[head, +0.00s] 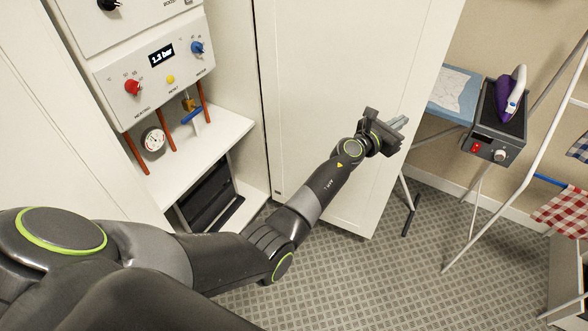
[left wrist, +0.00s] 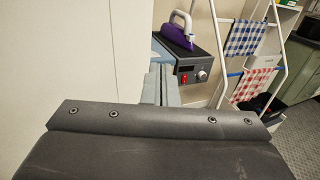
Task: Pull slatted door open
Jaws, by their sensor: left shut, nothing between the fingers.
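A white door panel (head: 330,60) stands swung out to the right of an open white cabinet. No slats can be made out on the face that shows. My left gripper (head: 400,122) is shut and empty, in front of the door near its free right edge. Whether it touches the door cannot be told. In the left wrist view the shut fingers (left wrist: 158,85) point past the pale panel (left wrist: 60,50), which fills the left side. My left forearm hides part of the door's lower face. My right gripper is out of view.
The cabinet holds a control panel (head: 155,70), a gauge (head: 153,141) and red pipes. Right of the door stand an ironing board (head: 437,110) and a steam station (head: 495,125) with a purple iron (head: 506,95). A drying rack (head: 513,140) is farther right.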

